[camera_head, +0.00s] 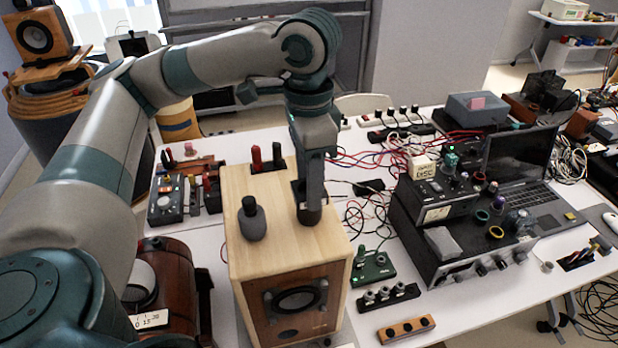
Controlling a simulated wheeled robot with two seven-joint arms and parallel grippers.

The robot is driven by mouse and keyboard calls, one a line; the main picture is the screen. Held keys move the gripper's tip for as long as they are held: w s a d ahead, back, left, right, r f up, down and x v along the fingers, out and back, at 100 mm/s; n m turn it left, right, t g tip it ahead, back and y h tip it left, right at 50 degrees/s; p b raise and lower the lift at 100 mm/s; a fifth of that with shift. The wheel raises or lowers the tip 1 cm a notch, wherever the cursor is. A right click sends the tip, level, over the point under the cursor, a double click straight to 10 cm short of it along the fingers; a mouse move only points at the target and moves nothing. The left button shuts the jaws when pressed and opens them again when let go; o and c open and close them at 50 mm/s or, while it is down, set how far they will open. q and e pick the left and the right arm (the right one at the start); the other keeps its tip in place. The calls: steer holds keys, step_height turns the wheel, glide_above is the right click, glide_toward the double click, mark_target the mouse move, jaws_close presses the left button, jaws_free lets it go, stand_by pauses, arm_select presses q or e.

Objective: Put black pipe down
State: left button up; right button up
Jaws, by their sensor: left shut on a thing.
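My left gripper (311,192) points straight down over the right part of the top of a wooden speaker box (283,226). It is shut on a short black pipe (309,215), whose lower end shows below the fingers. The pipe looks upright and at or very close to the box top; I cannot tell if it touches. The fingers hide its upper part. My right gripper is not in view.
A dark rounded piece with a black knob (252,222) stands on the box, left of the pipe. Red and black handles (267,158) stand at its back edge. Stacked electronics (460,225) and a laptop (520,165) are to the right, with loose wires between.

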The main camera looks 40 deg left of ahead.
arm_select(q)
steer(key=o, duration=1.2)
steer(key=shift+r, duration=0.1)
steer(key=shift+r+b, duration=0.65)
steer(key=shift+r, duration=5.3)
steer(key=shift+r, duration=0.1)
